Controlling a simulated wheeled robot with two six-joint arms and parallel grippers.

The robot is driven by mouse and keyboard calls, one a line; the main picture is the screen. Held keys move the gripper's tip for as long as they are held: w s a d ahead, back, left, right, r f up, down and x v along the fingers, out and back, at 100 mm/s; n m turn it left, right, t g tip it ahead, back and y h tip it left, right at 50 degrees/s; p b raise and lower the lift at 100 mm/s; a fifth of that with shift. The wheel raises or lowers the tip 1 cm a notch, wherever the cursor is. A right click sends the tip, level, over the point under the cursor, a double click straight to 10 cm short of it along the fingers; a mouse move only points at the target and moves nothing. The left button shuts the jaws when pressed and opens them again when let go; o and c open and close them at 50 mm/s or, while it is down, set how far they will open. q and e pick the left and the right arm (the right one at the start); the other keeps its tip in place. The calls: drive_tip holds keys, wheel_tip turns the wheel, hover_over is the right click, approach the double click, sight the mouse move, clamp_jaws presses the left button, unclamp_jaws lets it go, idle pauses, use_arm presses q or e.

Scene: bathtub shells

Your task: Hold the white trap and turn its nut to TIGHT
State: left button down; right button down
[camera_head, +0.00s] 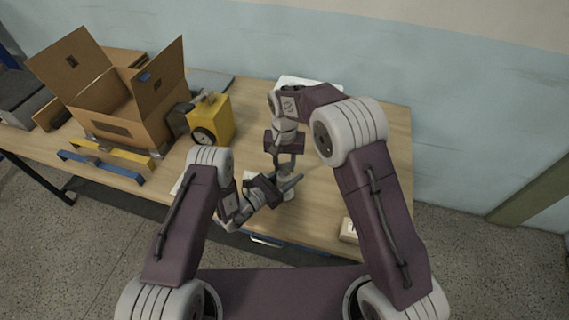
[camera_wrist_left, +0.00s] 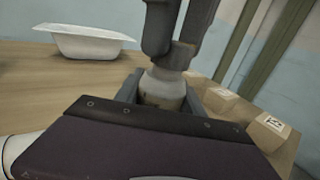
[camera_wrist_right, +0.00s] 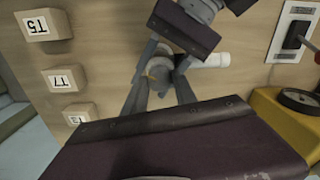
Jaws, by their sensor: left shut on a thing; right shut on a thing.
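The white trap (camera_head: 287,184) stands upright on the table, mostly covered by my two grippers. Its pale body (camera_wrist_left: 163,88) shows in the left wrist view, and a white side pipe (camera_wrist_right: 212,60) shows in the right wrist view. My left gripper (camera_head: 286,187) is shut on the trap's body from the side. My right gripper (camera_head: 285,168) comes down from above and is shut around the trap's top at the nut (camera_wrist_right: 159,68). The nut is largely hidden between the fingers. I cannot read any TIGHT mark.
A white bathtub shell (camera_wrist_left: 85,41) lies on the table. Labelled wooden blocks (camera_wrist_right: 43,25) stand near the trap. A yellow box with a gauge (camera_head: 211,118), an open cardboard box (camera_head: 115,128), and yellow (camera_head: 125,153) and blue (camera_head: 100,167) handles are to the left.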

sight(285, 167)
drive_tip(key=shift+n, duration=1.6)
drive_tip(key=c, duration=1)
unclamp_jaws()
drive_tip(key=shift+o, duration=0.2)
wheel_tip(285, 167, up, 12)
use_arm(q)
drive_tip(key=c, duration=0.6)
unclamp_jaws()
drive_tip(key=shift+c, duration=0.2)
